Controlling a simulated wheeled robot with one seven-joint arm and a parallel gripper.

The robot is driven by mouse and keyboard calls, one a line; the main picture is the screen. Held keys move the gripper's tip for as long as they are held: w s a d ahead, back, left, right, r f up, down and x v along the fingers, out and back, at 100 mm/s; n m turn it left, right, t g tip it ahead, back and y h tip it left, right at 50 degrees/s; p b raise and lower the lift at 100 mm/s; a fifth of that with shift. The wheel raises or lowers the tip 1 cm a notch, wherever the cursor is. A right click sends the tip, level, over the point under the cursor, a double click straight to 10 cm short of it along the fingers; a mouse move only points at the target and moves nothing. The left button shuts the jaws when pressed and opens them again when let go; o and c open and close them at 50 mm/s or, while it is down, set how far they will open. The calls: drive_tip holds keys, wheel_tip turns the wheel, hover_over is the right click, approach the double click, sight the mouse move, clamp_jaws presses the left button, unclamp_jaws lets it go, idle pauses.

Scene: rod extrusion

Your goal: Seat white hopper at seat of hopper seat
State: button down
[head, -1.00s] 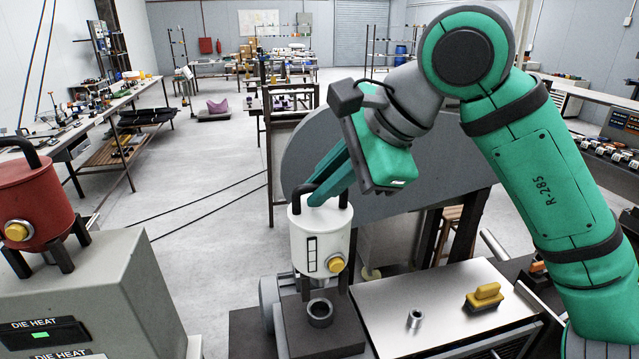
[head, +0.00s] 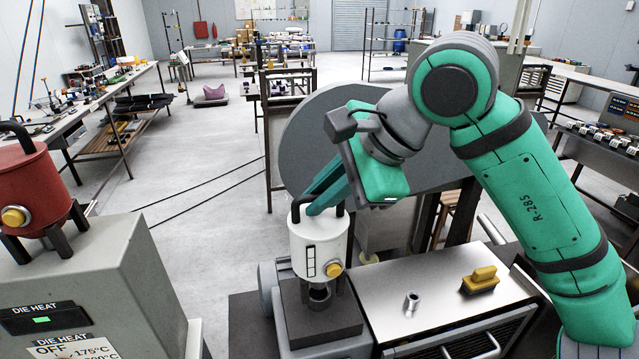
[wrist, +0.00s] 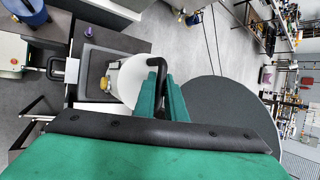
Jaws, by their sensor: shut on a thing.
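The white hopper (head: 318,245) has a dark handle on top, a yellow knob on its front and dark legs below. My gripper (head: 308,203) is shut on its handle and holds it upright; the wrist view also shows the fingers (wrist: 160,95) at the handle and the white hopper body (wrist: 130,82). The hopper seat (head: 320,294) is a dark ring on a dark block, directly under the hopper. The hopper's lower end and legs are close to the seat and overlap it in the head view. Whether they touch it I cannot tell.
A red hopper (head: 32,190) stands on the grey die-heat box (head: 100,285) at left. A large grey disc (head: 370,135) stands behind.

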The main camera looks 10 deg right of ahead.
sight(319, 222)
drive_tip(key=shift+f, duration=0.35)
drive_tip(key=shift+s+a, duration=0.1)
idle(0.6)
drive_tip(key=shift+f, duration=1.45)
idle(1.2)
drive_tip(key=shift+f, duration=0.45)
drive_tip(key=c, duration=1.7)
unclamp_jaws()
drive_tip(key=shift+c, duration=0.2)
drive_tip(key=v, duration=1)
drive_tip(key=shift+s+r, duration=0.2)
drive_tip(key=shift+r, duration=0.1)
